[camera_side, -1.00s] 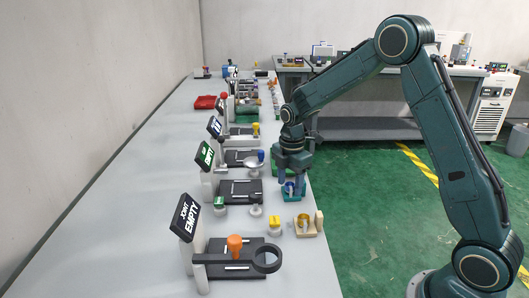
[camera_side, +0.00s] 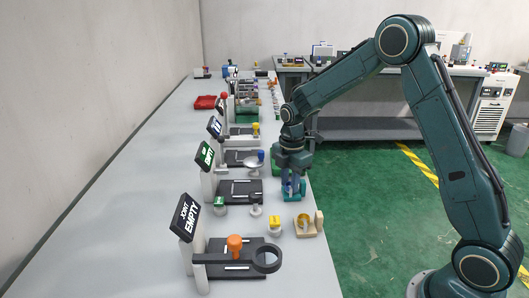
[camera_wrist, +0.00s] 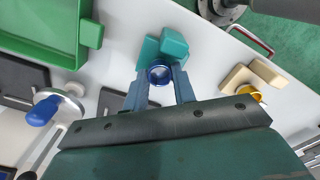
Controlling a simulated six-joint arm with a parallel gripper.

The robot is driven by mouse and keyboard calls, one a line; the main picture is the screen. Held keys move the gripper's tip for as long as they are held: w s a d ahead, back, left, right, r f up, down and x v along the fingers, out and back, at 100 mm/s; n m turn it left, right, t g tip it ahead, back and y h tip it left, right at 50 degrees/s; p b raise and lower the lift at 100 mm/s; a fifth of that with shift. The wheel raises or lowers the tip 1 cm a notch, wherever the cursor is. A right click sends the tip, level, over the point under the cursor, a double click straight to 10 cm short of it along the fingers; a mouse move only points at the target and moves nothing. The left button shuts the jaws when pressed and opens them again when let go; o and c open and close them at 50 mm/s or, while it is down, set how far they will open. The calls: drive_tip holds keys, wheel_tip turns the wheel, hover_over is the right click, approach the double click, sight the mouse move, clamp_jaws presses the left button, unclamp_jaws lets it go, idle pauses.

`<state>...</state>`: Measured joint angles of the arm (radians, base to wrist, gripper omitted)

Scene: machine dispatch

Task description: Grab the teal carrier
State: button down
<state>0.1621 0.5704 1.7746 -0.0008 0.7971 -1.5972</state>
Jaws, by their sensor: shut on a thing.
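The teal carrier (camera_side: 295,193) stands at the right edge of the long grey table in the side view. A small blue round piece (camera_wrist: 160,74) sits in it. My gripper (camera_side: 292,184) points down over the carrier, with its fingers lowered on it. In the wrist view the teal carrier (camera_wrist: 173,45) shows just past the fingertips, and my gripper (camera_wrist: 160,78) has a finger on each side of the blue piece. The gripper is shut on the carrier. The exact contact of the fingertips is partly hidden.
A beige carrier (camera_side: 307,228) with a yellow piece stands nearer on the table edge. A green tray (camera_wrist: 45,30) lies close on the other side. Open floor lies to the right.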

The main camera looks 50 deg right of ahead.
sight(289, 184)
wheel_tip(289, 184, up, 20)
idle(0.6)
idle(0.6)
